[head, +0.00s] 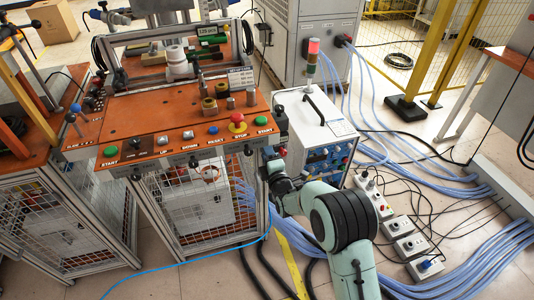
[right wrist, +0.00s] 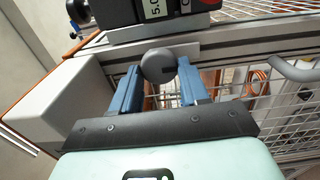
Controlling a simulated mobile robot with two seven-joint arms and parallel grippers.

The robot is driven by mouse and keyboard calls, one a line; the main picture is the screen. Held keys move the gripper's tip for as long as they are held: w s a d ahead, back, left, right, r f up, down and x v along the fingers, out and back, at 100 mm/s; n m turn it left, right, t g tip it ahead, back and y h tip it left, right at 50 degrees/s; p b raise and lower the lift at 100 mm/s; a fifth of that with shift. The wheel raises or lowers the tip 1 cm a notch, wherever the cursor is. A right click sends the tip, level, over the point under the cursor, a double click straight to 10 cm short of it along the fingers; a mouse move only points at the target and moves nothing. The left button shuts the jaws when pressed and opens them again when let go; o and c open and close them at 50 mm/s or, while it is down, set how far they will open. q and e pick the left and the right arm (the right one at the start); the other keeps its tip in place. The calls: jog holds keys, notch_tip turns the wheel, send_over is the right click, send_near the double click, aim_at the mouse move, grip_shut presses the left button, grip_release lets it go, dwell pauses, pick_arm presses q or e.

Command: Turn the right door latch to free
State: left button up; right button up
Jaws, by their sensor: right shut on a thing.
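The right door latch (right wrist: 158,65) is a round grey knob with a dark slot, on the metal frame at the top of the mesh door (right wrist: 230,85). My right gripper (right wrist: 157,80) has its two blue fingers on either side of the knob and is shut on it. In the head view my right gripper (head: 268,158) reaches the upper right corner of the cabinet front, and the latch is hidden there. The mesh door (head: 205,205) hangs below the orange control panel and looks closed. My left gripper is not in view.
The orange panel (head: 170,143) with coloured buttons lies just above the door. A white power unit (head: 315,125) stands close on the right. Blue hoses (head: 480,265) and several socket boxes (head: 410,246) cover the floor at right. A door handle (right wrist: 295,70) lies right of the latch.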

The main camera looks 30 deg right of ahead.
jog(key=o, duration=1)
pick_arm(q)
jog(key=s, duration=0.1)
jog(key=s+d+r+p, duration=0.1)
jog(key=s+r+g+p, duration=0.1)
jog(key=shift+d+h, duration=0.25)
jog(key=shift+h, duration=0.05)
pick_arm(e)
jog(key=v, duration=1.3)
jog(key=shift+s, duration=0.2)
